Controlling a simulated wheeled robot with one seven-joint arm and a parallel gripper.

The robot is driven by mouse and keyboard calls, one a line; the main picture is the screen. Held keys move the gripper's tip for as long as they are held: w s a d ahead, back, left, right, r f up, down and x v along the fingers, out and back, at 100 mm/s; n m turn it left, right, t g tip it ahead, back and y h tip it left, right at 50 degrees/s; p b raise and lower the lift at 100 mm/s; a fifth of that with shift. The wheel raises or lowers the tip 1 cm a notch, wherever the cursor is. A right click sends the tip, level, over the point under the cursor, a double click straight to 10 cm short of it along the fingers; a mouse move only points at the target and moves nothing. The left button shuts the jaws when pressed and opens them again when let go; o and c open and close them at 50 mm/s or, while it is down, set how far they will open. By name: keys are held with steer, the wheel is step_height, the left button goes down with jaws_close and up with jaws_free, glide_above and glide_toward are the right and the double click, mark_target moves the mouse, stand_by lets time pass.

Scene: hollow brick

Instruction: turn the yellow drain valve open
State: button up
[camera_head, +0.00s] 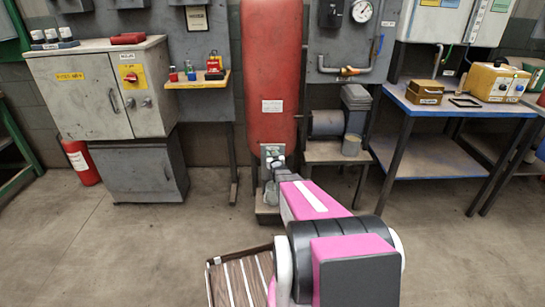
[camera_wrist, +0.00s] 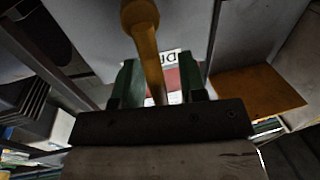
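The yellow valve handle (camera_wrist: 146,50), with a rounded knob end, shows close up in the wrist view. Its shaft runs down into the space between my gripper's green fingers (camera_wrist: 160,85). The fingers are apart, with a visible gap on the right of the shaft; I cannot tell whether the left finger touches it. In the head view my gripper (camera_head: 273,168) is low in front of the red tank (camera_head: 270,75). The handle cannot be made out there, and the valve's body is hidden in both views.
A grey cabinet (camera_head: 100,90) and small shelf (camera_head: 196,81) stand left of the tank. A pump stand (camera_head: 335,152) and blue-framed workbench (camera_head: 440,105) are on the right. A fire extinguisher (camera_head: 82,163) is at far left.

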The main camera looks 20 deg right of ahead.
steer(key=s, duration=1)
steer(key=shift+s+a, duration=0.35)
steer(key=shift+a, duration=0.1)
